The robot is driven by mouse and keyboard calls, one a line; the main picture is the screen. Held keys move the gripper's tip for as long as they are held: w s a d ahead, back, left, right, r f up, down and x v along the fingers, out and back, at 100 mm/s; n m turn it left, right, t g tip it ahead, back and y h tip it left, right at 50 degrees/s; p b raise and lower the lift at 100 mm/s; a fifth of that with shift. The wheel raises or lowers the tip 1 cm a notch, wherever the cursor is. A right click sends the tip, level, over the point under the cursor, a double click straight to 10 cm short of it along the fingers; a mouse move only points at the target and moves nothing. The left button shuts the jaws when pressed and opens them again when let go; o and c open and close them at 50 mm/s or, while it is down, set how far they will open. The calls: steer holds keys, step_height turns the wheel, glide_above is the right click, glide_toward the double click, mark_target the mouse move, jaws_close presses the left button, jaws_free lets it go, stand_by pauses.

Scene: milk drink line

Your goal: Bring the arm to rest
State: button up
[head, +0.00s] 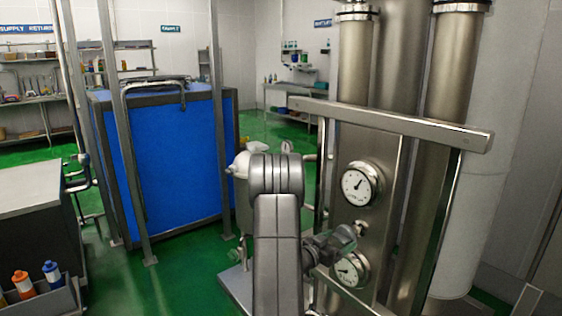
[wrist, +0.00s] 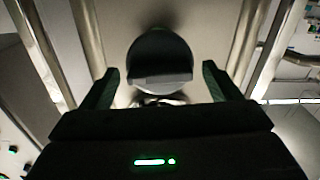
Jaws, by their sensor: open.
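My arm rises in the middle of the head view, and its grey links cover part of the scene. My gripper (head: 340,238) is at the right of the arm, in front of the steel panel (head: 353,217) between two dial gauges. In the wrist view, my gripper (wrist: 158,76) has its two dark green fingers wide apart. A dark round part with a flat bar across it (wrist: 160,60) shows between and beyond the fingers. No held object shows. I cannot tell whether the fingers touch that part.
The upper gauge (head: 361,184) and lower gauge (head: 351,270) are close to my gripper. Tall steel columns (head: 447,100) and a crossbar (head: 390,120) stand at the right. A blue tank (head: 165,150) in a frame stands left. Bottles (head: 22,284) sit at lower left. Green floor shows between.

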steer(key=v, duration=1.2)
steer(key=x, duration=1.4)
steer(key=shift+s, duration=0.1)
steer(key=shift+f+m+b, duration=0.15)
steer(key=shift+m+b, duration=0.15)
steer(key=shift+m, duration=0.1)
steer(key=shift+a+m+b, duration=0.1)
steer(key=shift+m+b, duration=0.45)
steer(key=shift+m, duration=0.35)
steer(key=m+b, duration=0.3)
steer(key=m, duration=0.3)
steer(key=m+b, duration=0.3)
steer(key=m, duration=0.4)
steer(key=shift+b, duration=0.4)
steer(key=shift+r+m+b, duration=0.2)
steer(key=shift+m+b, duration=0.1)
steer(key=shift+m, duration=0.8)
steer(key=shift+r, duration=0.1)
